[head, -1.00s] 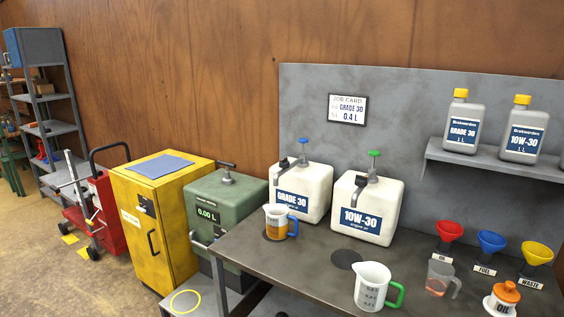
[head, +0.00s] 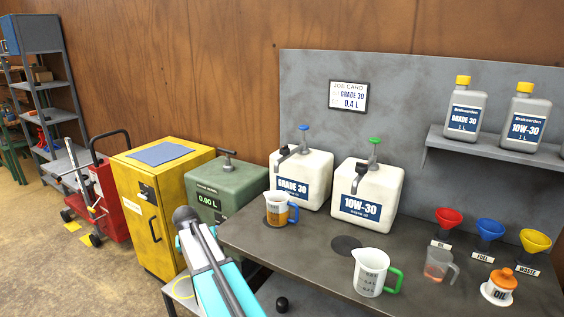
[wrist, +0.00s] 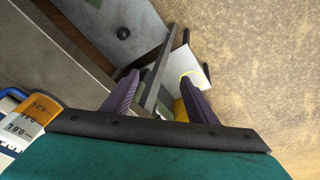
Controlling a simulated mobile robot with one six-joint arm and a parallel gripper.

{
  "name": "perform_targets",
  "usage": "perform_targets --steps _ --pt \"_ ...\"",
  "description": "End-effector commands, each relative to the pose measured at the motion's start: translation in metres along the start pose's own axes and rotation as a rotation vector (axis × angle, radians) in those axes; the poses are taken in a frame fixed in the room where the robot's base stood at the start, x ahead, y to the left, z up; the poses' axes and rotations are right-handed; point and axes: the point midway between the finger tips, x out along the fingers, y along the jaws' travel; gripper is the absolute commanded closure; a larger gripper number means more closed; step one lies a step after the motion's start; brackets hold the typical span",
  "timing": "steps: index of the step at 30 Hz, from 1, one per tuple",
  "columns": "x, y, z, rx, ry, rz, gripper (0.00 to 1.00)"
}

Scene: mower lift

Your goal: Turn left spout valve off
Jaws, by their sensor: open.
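The left container (head: 312,168), white and labelled GRADE 30, stands on the bench with a blue-topped pump (head: 303,138). Its dark spout and valve (head: 283,153) point forward and left; the lever's exact setting is too small to read. Below the spout stands a jug with a blue handle (head: 278,211), holding amber liquid. It also shows in the wrist view (wrist: 38,112) at the left edge. My gripper (wrist: 158,84) is open, its two purple fingers apart with nothing held. In the head view my arm rises at bottom centre, left of the bench and short of the spout.
The 10W-30 container (head: 368,192) with a green-topped pump stands to the right. An empty green-handled jug (head: 372,272) and a small cup (head: 438,264) are on the bench (head: 320,262). A green waste tank (head: 226,181) and yellow cabinet (head: 160,215) stand left of it.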

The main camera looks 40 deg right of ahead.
Motion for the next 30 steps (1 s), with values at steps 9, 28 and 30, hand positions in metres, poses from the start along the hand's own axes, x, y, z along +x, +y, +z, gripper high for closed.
perform_targets --steps 9,28,30 --pt "-0.078 0.098 -0.123 0.252 0.128 0.102 0.47" --pt "-0.271 0.314 -0.257 0.721 0.367 0.283 0.47" --pt "-0.281 0.323 -0.26 0.742 0.379 0.292 0.47"
